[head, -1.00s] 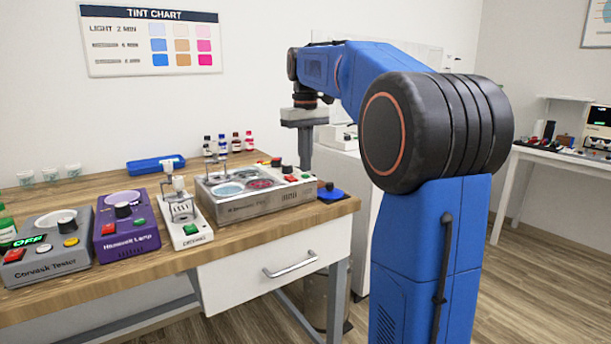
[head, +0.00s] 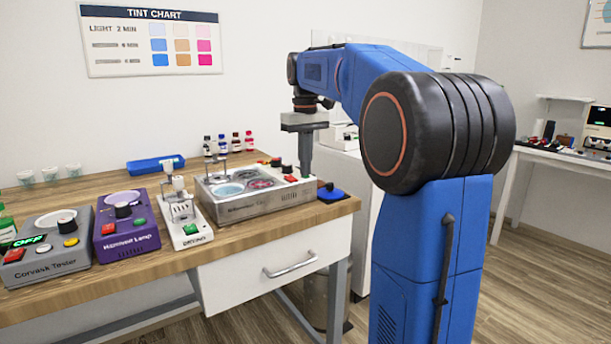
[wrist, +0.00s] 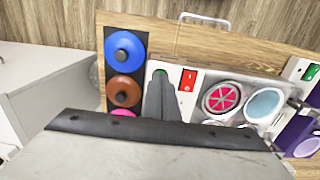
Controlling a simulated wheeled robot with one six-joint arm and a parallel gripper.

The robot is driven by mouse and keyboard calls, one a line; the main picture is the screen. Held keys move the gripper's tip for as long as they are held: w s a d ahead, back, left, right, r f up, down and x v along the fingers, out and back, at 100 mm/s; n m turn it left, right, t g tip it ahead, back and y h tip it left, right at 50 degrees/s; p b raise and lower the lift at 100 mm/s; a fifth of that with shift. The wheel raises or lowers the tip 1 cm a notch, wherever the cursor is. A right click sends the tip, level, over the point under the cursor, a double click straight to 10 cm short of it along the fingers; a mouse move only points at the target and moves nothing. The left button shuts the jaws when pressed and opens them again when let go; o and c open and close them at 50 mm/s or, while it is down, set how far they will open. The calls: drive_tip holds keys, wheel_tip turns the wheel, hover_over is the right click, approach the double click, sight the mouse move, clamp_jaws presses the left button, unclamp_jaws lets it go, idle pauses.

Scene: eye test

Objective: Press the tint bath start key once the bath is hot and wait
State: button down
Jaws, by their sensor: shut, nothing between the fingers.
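The tint bath (head: 262,206) is a grey metal box with round wells at the right end of the bench. The wrist view shows a pink-red segmented well (wrist: 222,97) and a pale blue well (wrist: 264,105). A red switch (wrist: 188,79) sits on its panel. A green round key (wrist: 159,73) shows just beyond my fingertips, partly hidden by them. My gripper (head: 305,176) is shut and empty, pointing down at the bath's right end. It also shows in the wrist view (wrist: 160,84). I cannot tell whether the fingertips touch the key.
A black strip with blue (wrist: 124,50), brown (wrist: 124,89) and pink knobbed lids lies beside the bath. A white device (head: 184,222), a purple lamp box (head: 127,228) and a grey tester (head: 48,245) stand to the left. Small bottles (head: 222,145) and a blue tray stand behind.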

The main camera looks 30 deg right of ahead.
drive_tip(key=shift+r, duration=0.1)
wheel_tip(320, 180, up, 8)
idle(1.1)
idle(0.4)
drive_tip(key=s+a+f+t, duration=0.1)
drive_tip(key=s+a+f, duration=0.45)
drive_tip(key=s, duration=0.25)
drive_tip(key=s+a+f+t, duration=0.1)
drive_tip(key=s+a+f, duration=0.4)
drive_tip(key=s+f, duration=0.25)
drive_tip(key=s+a+f+t, duration=0.1)
drive_tip(key=s+a+f, duration=0.1)
drive_tip(key=s+f, duration=0.5)
drive_tip(key=s+a+f+t, duration=0.1)
drive_tip(key=s+a+f, duration=0.2)
drive_tip(key=s+f, duration=0.4)
wheel_tip(320, 180, down, 4)
drive_tip(key=shift+s+a+f+t, duration=0.1)
drive_tip(key=shift+s+a+t, duration=0.05)
drive_tip(key=shift+s+t, duration=0.25)
idle(2.5)
